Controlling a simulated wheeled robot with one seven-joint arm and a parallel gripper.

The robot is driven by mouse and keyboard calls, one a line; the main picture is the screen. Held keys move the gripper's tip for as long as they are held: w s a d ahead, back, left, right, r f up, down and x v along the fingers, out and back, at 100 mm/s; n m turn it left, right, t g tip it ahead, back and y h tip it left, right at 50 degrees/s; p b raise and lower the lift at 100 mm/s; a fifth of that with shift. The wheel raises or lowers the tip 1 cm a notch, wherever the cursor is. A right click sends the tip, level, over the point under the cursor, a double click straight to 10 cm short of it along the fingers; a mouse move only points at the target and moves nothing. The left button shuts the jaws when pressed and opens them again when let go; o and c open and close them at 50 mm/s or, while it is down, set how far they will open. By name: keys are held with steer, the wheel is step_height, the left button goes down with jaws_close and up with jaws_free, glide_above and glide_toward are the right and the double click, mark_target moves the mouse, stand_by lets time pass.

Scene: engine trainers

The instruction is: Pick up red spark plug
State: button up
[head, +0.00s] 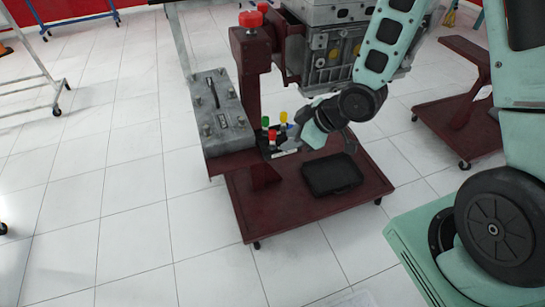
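The red spark plug (272,135) stands upright in a dark holder (281,153) on the red engine stand, just right of the grey panel. A green plug (265,121) stands behind it to the left, and a yellow plug (284,117) behind it to the right. My gripper (298,131) is at the right side of the plugs, a short way right of the red one, with the arm coming down from the upper right. The fingers are small and dark here, so their opening does not show. A small blue spot (290,126) shows beside the gripper, partly hidden.
The engine block (325,45) stands close behind the plugs. A black tray (332,175) lies on the stand's base (285,208). Another red stand (455,125) is at right. Floor is free at front left.

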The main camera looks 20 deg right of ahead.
steer(key=d+f+t+y+b, duration=0.4)
steer(key=f+b, duration=0.1)
steer(key=f, duration=0.5)
steer(key=m+t+b, duration=0.3)
steer(key=m+t, duration=0.1)
steer(key=t, duration=0.1)
glide_toward(275, 137)
steer(key=shift+y, duration=0.3)
steer(key=x, duration=0.3)
steer(key=p+x, duration=0.1)
steer(key=x, duration=0.2)
steer(key=p+x, duration=0.1)
steer(key=x, duration=0.3)
steer(key=shift+w+d+f, duration=0.15)
steer(key=shift+d+f, duration=0.05)
steer(key=shift+f, duration=0.15)
steer(key=shift+w+a, duration=0.35)
steer(key=shift+w, duration=0.2)
jaws_close()
